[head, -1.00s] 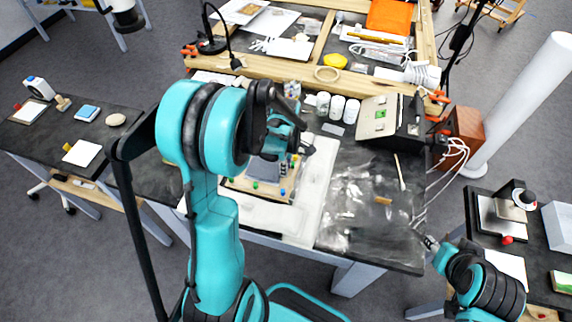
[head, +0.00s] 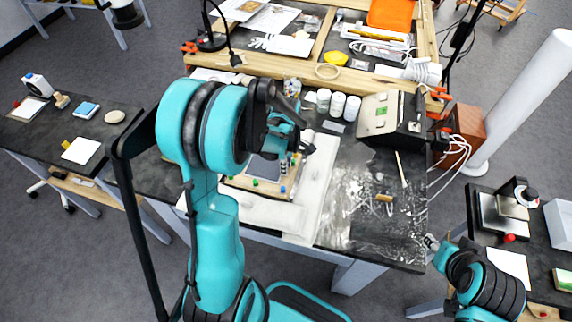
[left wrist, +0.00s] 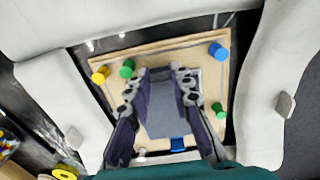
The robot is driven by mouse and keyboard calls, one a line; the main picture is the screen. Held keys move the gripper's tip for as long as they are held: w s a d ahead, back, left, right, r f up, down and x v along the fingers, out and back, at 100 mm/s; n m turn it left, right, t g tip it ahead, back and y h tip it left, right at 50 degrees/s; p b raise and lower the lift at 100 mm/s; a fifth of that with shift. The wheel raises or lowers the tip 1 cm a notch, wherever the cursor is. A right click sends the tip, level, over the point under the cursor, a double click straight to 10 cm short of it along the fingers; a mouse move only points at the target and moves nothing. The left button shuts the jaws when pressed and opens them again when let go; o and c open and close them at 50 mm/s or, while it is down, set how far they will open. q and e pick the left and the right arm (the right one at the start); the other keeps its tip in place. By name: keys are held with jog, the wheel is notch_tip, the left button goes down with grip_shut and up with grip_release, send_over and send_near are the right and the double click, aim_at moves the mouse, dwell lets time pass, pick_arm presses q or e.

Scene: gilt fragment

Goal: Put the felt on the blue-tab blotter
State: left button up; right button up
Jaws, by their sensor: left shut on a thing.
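My left gripper (left wrist: 168,112) is shut on a grey-blue flat piece, which looks like the felt (left wrist: 165,108), over a wooden board (left wrist: 155,58). The board has yellow, green and blue pegs. A blue tab (left wrist: 178,143) shows at the near edge of the grey piece. A pale patch shows behind its far end; I cannot tell whether this is the blotter. In the head view the felt (head: 264,168) is partly behind my left gripper (head: 293,143). I cannot tell whether it touches the board. My right gripper (head: 431,242) is at the table's right front corner, its fingers too small to read.
Pale padded bolsters (left wrist: 35,85) flank the board. White jars (head: 337,104) and a dark box (head: 408,125) stand behind. A brush and a small tan block (head: 384,198) lie on the dark tabletop to the right. A side table (head: 50,135) stands left.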

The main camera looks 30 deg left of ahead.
pick_arm(q)
jog(key=o, duration=1)
jog(key=shift+c, duration=0.2)
notch_tip(320, 180, up, 12)
